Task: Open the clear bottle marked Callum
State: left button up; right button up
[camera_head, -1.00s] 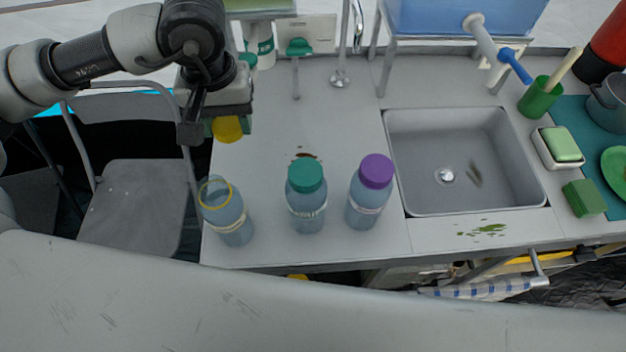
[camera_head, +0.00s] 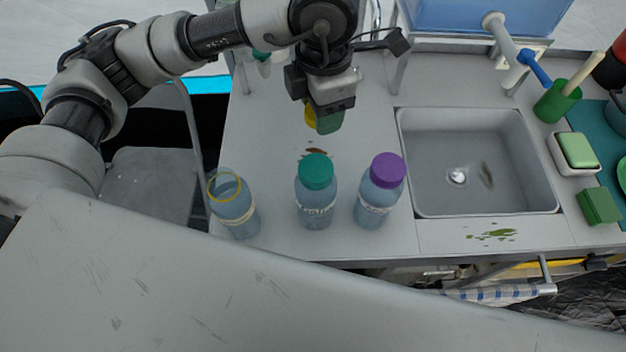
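Three clear bluish bottles stand upright on the grey counter. The left bottle (camera_head: 236,207) has an open mouth with a yellow ring at its neck. The middle bottle (camera_head: 316,192) wears a green cap (camera_head: 315,170). The right bottle (camera_head: 378,193) wears a purple cap (camera_head: 388,169). Their labels bear writing too small to read for certain. My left gripper (camera_head: 322,120) is above the counter, behind and above the middle bottle. A round yellow cap (camera_head: 310,116) shows at its greenish fingertips, partly hidden, and appears held. My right gripper is not in view.
The sink (camera_head: 475,150) lies right of the bottles. Beyond it are a green sponge in a white dish (camera_head: 575,150), a green block (camera_head: 599,206) and a green cup (camera_head: 556,102). Brown (camera_head: 318,152) and green (camera_head: 493,234) stains mark the counter. A blue tank (camera_head: 480,15) stands behind.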

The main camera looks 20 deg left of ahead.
aim_at(343, 183)
pick_arm(q)
jog(key=d+n, duration=0.5)
jog(key=n, duration=0.7)
jog(key=f, duration=0.5)
jog(key=f+p, duration=0.1)
jog(key=f, duration=0.5)
jog(key=f+p, duration=0.1)
jog(key=f, duration=0.5)
jog(key=shift+s, duration=0.35)
jog(key=shift+d+f, duration=0.1)
jog(key=shift+f, duration=0.15)
jog(key=o, duration=1)
jog(key=shift+r, duration=0.1)
